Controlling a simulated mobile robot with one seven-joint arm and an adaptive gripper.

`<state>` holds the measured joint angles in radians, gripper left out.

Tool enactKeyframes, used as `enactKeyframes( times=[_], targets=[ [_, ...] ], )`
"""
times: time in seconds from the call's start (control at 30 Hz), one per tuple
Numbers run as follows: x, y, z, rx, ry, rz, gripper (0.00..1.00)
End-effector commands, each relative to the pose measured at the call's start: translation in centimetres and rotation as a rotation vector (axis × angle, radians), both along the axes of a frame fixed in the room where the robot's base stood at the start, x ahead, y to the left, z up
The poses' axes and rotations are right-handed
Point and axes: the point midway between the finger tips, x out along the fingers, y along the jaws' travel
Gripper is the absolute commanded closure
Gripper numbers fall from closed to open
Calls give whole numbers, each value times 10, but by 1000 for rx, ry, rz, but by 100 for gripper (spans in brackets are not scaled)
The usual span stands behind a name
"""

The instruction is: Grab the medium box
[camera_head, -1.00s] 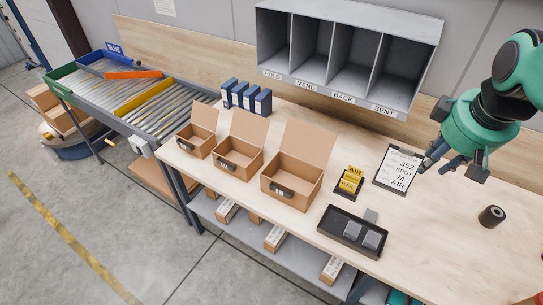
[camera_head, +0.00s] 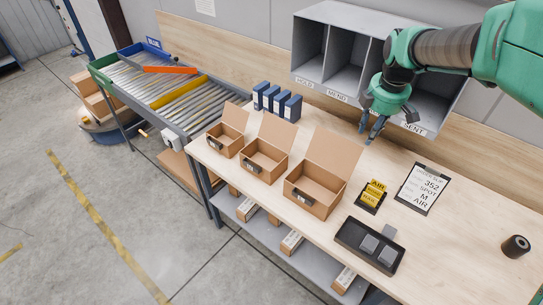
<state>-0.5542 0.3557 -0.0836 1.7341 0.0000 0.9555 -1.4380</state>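Three open cardboard boxes stand in a row on the wooden table, lids raised at the back. The medium box (camera_head: 263,166) is in the middle. The smaller box (camera_head: 224,145) is to its left and the larger box (camera_head: 313,196) to its right. Each has a dark label holder on its front. My gripper (camera_head: 370,138) points down above the back of the table, to the right of the larger box's lid and in front of the grey pigeonholes. Its fingers look apart, with nothing between them. It is well away from the medium box.
Grey pigeonholes (camera_head: 341,45) hang behind my gripper. Blue binders (camera_head: 277,101) stand behind the boxes. A yellow card stand (camera_head: 371,195), a clipboard (camera_head: 423,188), a black tray (camera_head: 370,246) and a dark roll (camera_head: 515,246) lie to the right. A roller conveyor (camera_head: 165,85) is at left.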

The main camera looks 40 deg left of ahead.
Motion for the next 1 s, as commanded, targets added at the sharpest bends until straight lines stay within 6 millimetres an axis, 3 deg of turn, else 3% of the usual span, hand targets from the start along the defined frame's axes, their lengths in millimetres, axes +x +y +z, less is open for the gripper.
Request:
enactKeyframes(
  times=[0.1,0.47,0.8,1.0],
  targets=[
    [7,37,-20,-24,10,118,70],
    [11,141,-87,-85,35,478,70],
    [-7,235,-164,-133,59,819,70],
    [-26,281,-210,-157,73,1005,70]
  ],
)
